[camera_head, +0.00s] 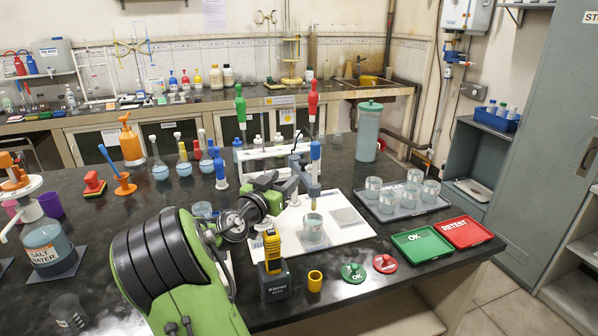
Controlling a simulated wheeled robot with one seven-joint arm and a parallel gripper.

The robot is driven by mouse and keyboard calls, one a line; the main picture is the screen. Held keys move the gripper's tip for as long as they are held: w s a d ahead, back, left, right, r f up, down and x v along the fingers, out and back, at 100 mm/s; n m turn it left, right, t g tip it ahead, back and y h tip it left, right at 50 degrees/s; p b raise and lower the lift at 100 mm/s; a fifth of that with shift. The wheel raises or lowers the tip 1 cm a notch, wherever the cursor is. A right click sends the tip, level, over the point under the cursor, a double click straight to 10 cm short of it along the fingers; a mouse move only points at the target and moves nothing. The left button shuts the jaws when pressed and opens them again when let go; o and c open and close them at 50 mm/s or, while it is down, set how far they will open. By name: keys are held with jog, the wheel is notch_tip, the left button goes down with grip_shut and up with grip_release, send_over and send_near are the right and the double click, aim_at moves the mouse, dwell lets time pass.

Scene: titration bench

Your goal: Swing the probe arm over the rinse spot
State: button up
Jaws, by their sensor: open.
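The probe (315,172), with a blue cap and a brownish lower end, hangs upright above a beaker (313,228) on the white board (350,233). A dark cable loops at its upper left. The probe arm's own bar is hard to tell apart from my gripper. A pale grey square (347,215) lies on the board right of the beaker; I cannot tell whether it is the rinse spot. My gripper (299,183) is open, just left of the probe at about mid-height. Whether it touches the probe arm is unclear. My arm hides the left part of the board.
A yellow handheld meter (272,250) stands in front of the board, with a yellow cup (315,281) beside it. A tray of beakers (403,211) is at right. Green (422,244) and red (463,231) trays lie near the right edge.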

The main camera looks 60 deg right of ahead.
aim_at(301, 164)
jog(key=d, duration=0.9)
jog(key=shift+d+p, duration=0.25)
jog(key=shift+p, duration=0.05)
jog(key=shift+c, duration=0.5)
grip_shut()
